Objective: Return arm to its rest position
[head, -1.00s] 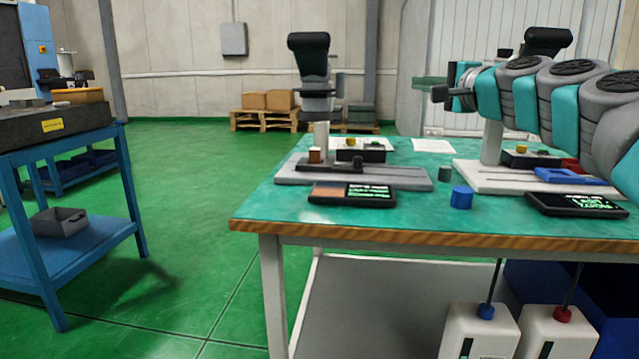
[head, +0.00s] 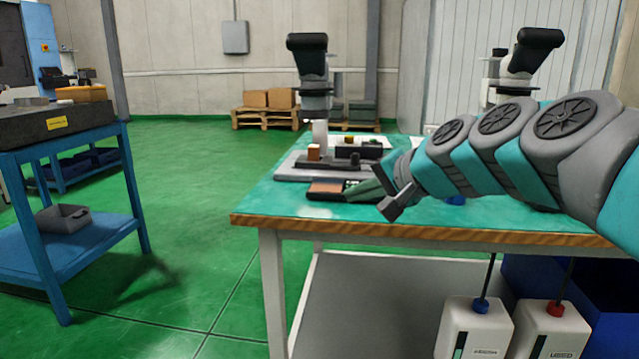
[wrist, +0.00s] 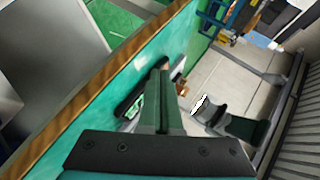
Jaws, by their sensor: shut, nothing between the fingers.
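My arm reaches in from the right in the head view, above the teal-topped table (head: 290,222). My gripper (head: 368,188) points left and hangs over the front of the table, partly in front of the left microscope's base. In the wrist view the green fingers of my gripper (wrist: 160,75) lie together, with nothing seen between them. The blue cylinder on the table is mostly hidden behind my arm.
A second microscope (head: 525,60) stands behind my arm. A blue cart (head: 75,235) is at left. Green floor between is clear. White jugs (head: 478,325) stand below the table.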

